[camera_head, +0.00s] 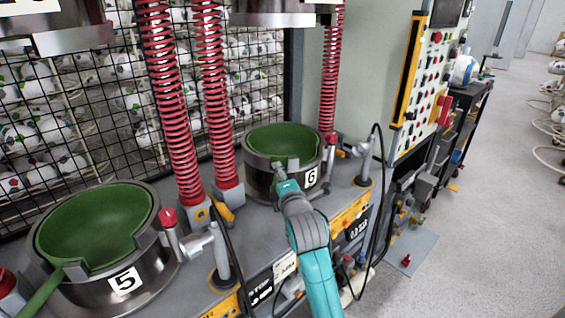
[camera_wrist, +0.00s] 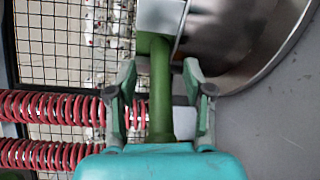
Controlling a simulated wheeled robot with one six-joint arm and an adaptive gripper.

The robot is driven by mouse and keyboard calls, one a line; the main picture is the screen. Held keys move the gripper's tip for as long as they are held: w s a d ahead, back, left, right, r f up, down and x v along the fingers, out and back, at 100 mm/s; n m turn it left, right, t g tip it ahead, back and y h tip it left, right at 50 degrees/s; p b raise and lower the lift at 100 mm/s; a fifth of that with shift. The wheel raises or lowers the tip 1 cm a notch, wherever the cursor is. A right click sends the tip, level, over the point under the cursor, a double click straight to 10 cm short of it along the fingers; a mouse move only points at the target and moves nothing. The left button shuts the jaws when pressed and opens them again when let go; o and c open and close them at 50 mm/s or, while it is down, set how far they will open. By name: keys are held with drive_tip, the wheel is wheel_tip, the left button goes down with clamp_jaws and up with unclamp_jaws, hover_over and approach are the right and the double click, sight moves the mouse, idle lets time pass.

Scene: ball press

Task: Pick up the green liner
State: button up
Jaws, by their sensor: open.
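A green bowl-shaped liner (camera_head: 283,138) sits in the round metal mould marked 6 (camera_head: 258,180). Its green handle (camera_wrist: 161,95) shows in the wrist view, running between my fingers. My gripper (camera_head: 281,172) is at the front rim of mould 6, and its two fingers (camera_wrist: 160,75) stand apart on either side of the handle, with visible gaps. A second green liner (camera_head: 95,228) sits in the mould marked 5 (camera_head: 150,275) at the lower left, with its handle (camera_head: 40,292) sticking out to the front left.
Red springs (camera_head: 173,110) stand between the moulds, and another (camera_head: 331,80) stands behind mould 6. Metal press heads hang above. A black mesh fence (camera_head: 100,110) is behind. A red-knobbed lever (camera_head: 170,222) stands beside mould 5. Black cables hang at the right.

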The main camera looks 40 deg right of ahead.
drive_tip(key=shift+w+d, duration=0.25)
drive_tip(key=shift+w, duration=0.3)
clamp_jaws()
drive_tip(key=shift+r, duration=0.1)
wheel_tip(320, 180, up, 18)
idle(0.4)
